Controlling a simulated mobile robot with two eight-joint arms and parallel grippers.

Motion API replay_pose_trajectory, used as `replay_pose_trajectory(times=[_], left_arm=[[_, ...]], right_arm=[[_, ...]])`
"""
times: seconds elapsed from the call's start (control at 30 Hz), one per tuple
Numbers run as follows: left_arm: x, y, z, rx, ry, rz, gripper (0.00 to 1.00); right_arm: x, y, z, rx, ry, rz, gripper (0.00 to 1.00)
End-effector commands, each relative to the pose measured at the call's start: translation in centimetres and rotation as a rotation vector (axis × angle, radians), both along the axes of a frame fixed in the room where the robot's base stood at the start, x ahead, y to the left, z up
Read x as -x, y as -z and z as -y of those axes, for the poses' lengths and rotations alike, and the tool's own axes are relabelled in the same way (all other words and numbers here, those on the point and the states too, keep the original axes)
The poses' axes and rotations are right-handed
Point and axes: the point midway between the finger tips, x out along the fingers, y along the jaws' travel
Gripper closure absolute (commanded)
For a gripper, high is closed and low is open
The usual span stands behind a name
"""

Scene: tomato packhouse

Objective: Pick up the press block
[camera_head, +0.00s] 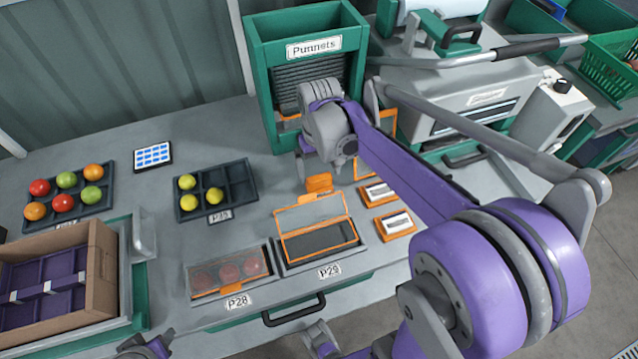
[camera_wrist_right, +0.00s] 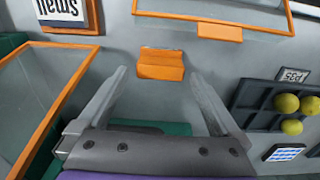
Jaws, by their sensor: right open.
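The press block, a small orange block (camera_head: 319,183), stands on the grey bench behind the open-lidded punnet at P29. It also shows in the right wrist view (camera_wrist_right: 161,65), ahead of and between my finger tips. My right gripper (camera_head: 314,168) is pointed down at the block from the far side, with its fingers apart and nothing between them. In the right wrist view the jaws (camera_wrist_right: 158,76) are spread wider than the block. A grey and purple part of my left arm shows at the bottom left; its jaws cannot be made out.
The orange-framed punnet (camera_head: 318,238) with a raised clear lid sits in front of the block. A closed punnet (camera_head: 228,270) is at its left. Orange-edged label blocks (camera_head: 395,224) lie to the right. The green Punnets dispenser (camera_head: 262,75) stands behind. A dark tray (camera_head: 240,178) is left.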

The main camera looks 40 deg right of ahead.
Motion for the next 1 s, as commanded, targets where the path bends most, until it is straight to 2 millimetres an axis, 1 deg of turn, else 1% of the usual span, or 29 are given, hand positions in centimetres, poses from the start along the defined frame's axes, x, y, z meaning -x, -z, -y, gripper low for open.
replay_pose_trajectory(times=[0.07,0.3,0.37,0.47,0.63,0.67,0.7,0.77,0.8,0.87,1.0], left_arm=[[0.0,0.0,0.0,0.0,0.0,0.0,0.5],[0.1,0.3,0.0,0.0,0.0,-0.001,0.5],[0.1,0.4,0.0,0.0,0.0,-0.002,0.5],[0.1,0.4,0.0,0.0,0.0,-0.002,0.5],[0.1,0.4,0.0,0.0,0.0,-0.002,0.5],[0.1,0.4,0.0,0.0,0.0,-0.002,0.5],[0.1,0.4,0.0,0.0,0.0,-0.002,0.5],[0.1,0.4,0.0,0.0,0.0,-0.002,0.5],[0.1,0.4,0.0,0.0,0.0,-0.002,0.5],[0.1,0.4,0.0,0.0,0.0,-0.002,0.5],[0.1,0.4,0.0,0.0,0.0,-0.002,0.5]], right_arm=[[0.0,0.7,0.0,0.0,0.0,0.0,0.0],[0.1,4.2,-0.1,0.0,0.0,0.0,0.0],[0.1,4.8,-0.1,0.0,0.0,0.0,0.0],[0.1,5.2,-0.1,0.0,0.0,0.001,0.0],[0.1,5.2,-0.1,0.0,0.0,0.001,0.0],[0.1,5.2,-0.1,0.0,0.0,0.001,0.02],[0.1,5.2,-0.1,0.0,0.0,0.001,0.09],[0.1,5.2,-0.1,0.0,0.0,0.001,0.2],[0.1,5.2,-0.1,0.0,0.0,0.001,0.27],[0.1,5.2,-0.1,0.0,-0.001,0.001,0.38],[0.1,5.2,-0.1,0.0,-0.001,0.001,0.63]])
